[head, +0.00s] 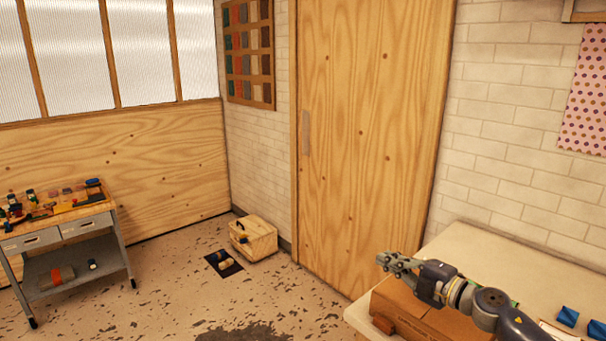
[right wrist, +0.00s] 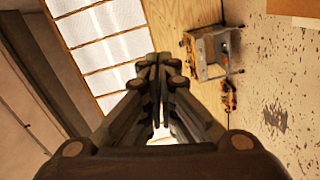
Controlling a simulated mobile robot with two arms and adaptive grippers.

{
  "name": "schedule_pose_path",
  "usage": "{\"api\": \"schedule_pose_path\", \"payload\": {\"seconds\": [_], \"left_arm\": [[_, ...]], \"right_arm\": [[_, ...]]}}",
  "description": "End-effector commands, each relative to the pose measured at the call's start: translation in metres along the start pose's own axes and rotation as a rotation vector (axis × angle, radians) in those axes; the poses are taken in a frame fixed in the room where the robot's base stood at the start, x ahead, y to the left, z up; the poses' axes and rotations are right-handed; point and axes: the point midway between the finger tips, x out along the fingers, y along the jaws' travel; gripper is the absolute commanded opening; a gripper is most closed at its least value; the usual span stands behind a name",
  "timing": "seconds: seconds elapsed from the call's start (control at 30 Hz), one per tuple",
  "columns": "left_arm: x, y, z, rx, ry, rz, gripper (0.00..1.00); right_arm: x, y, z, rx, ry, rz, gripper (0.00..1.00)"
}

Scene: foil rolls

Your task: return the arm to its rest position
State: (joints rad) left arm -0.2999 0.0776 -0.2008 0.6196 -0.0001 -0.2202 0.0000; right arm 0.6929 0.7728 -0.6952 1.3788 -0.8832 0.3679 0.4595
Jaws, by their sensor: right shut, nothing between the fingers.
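My right gripper (head: 392,263) shows at the lower right of the head view, at the end of my right arm. It is raised in front of the wooden door, above the left end of a cardboard box (head: 425,322) on the pale table. In the right wrist view my right gripper (right wrist: 158,62) has its fingers together with nothing between them. My left gripper is in neither view.
A pale table (head: 470,245) stands at the right by the brick wall, with blue items (head: 568,316) on it. A tool cart (head: 60,222) is at the left. A wooden box (head: 254,238) sits on the floor by the door. The middle floor is mostly clear.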

Motion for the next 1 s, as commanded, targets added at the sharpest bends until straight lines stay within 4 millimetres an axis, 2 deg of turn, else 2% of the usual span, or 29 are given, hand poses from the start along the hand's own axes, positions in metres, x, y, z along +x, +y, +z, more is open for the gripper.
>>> {"api": "schedule_pose_path", "payload": {"seconds": [0.03, 0.17, 0.27, 0.37, 0.57, 0.7, 0.8, 1.0], "left_arm": [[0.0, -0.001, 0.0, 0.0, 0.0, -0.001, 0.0], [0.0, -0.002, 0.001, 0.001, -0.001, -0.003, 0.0], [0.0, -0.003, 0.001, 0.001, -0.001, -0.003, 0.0], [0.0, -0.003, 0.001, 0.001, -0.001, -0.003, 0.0], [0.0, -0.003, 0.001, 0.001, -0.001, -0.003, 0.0], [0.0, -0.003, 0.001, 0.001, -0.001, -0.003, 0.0], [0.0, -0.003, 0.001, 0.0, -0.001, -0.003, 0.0], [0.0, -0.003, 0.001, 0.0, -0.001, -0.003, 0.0]], "right_arm": [[0.005, -0.01, -0.019, 0.072, -0.022, 0.059, 0.0], [0.003, -0.026, -0.043, 0.264, -0.139, 0.188, 0.0], [-0.011, -0.047, -0.052, 0.426, -0.262, 0.244, 0.0], [-0.035, -0.077, -0.057, 0.595, -0.406, 0.261, 0.0], [-0.106, -0.16, -0.076, 0.929, -0.73, 0.175, 0.0], [-0.169, -0.221, -0.108, 1.134, -0.949, 0.032, 0.0], [-0.208, -0.251, -0.135, 1.239, -1.065, -0.075, 0.0], [-0.267, -0.286, -0.183, 1.373, -1.215, -0.258, 0.0]]}}
